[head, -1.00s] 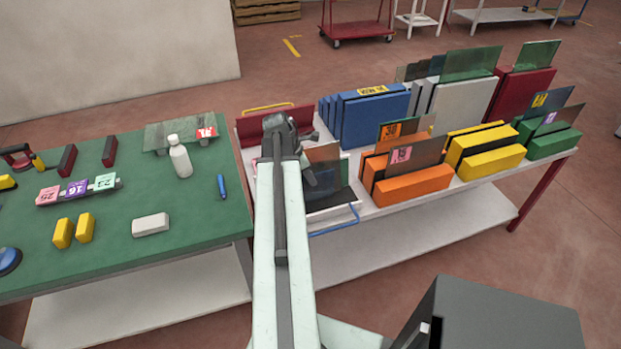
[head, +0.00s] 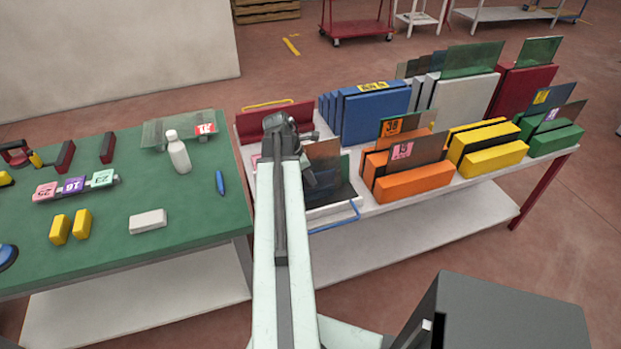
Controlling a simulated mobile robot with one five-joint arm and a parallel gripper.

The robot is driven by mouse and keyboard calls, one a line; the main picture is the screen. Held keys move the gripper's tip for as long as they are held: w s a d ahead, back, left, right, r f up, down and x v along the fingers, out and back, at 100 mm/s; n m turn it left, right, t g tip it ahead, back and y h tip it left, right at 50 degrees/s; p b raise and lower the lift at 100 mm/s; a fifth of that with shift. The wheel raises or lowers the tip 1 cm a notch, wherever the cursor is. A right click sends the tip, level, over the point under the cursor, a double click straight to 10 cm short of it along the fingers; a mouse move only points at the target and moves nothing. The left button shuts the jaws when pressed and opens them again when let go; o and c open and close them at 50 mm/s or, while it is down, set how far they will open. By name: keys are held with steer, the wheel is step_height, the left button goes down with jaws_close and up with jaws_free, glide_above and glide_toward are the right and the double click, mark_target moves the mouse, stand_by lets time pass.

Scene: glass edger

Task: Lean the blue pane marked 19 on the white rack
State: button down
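The white rack (head: 465,105) stands on the right bench between the blue and red racks. A green-tinted pane (head: 472,60) and several greyish panes (head: 418,68) stand in or behind it. I cannot make out a blue pane marked 19; no readable 19 shows. Dark bluish panes (head: 335,192) and a brown pane (head: 323,155) are in the white tray with a blue handle (head: 335,227), partly hidden by my arm. My gripper (head: 308,178) is over this tray, pointing down. Its fingers are too dark and small to tell open from shut, or whether they touch a pane.
Blue (head: 372,115), orange (head: 415,182), yellow (head: 492,155), red (head: 522,90) and green (head: 555,146) racks crowd the right bench. The left green table (head: 190,235) carries a white bottle (head: 178,153), a pane on supports (head: 165,133) and small blocks.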

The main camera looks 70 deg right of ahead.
steer(key=shift+f, duration=0.25)
steer(key=c, duration=1.6)
jaws_free()
steer(key=shift+o, duration=0.2)
steer(key=shift+r, duration=0.1)
steer(key=p+v, duration=0.6)
steer(key=v, duration=0.1)
steer(key=shift+r+p, duration=0.3)
steer(key=shift+p, duration=0.1)
steer(key=shift+w+a, duration=0.1)
